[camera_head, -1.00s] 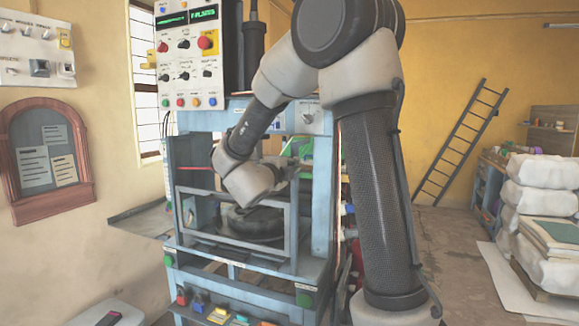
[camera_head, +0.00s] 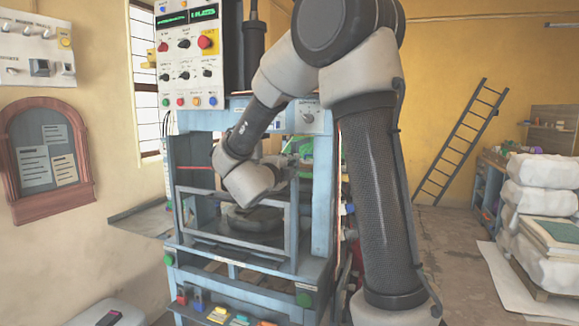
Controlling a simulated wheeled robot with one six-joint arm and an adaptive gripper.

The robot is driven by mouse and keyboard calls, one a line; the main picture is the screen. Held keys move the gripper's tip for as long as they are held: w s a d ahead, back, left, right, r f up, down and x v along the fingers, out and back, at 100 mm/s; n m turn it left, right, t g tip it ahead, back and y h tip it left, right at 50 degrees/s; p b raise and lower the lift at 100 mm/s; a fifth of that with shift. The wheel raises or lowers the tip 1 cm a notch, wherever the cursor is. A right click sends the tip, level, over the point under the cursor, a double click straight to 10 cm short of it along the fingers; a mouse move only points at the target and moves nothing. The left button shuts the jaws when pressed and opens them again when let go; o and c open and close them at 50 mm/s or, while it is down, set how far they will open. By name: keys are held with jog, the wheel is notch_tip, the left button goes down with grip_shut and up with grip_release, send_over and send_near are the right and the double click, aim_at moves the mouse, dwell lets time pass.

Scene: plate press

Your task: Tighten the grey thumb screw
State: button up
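The press (camera_head: 323,195) is a blue-grey frame with a barred guard on its front. My arm reaches into it from the right, and my wrist is bent in front of the opening, just above the guard. My gripper (camera_head: 291,168) shows only in small part, at the right of the wrist near the right post. Its fingers are not clear, so I cannot tell whether it is open or holds anything. I cannot make out the grey thumb screw; it may be hidden behind my wrist. A dark round part (camera_head: 254,218) sits behind the guard bars, below the wrist.
A control panel (camera_head: 190,60) with knobs and a red button stands above the press at the left. Coloured blocks (camera_head: 219,314) lie on its lower front shelf. White sacks (camera_head: 545,195) are stacked at the right.

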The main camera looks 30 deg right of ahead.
jog(key=v, duration=1.2)
dwell(0.3)
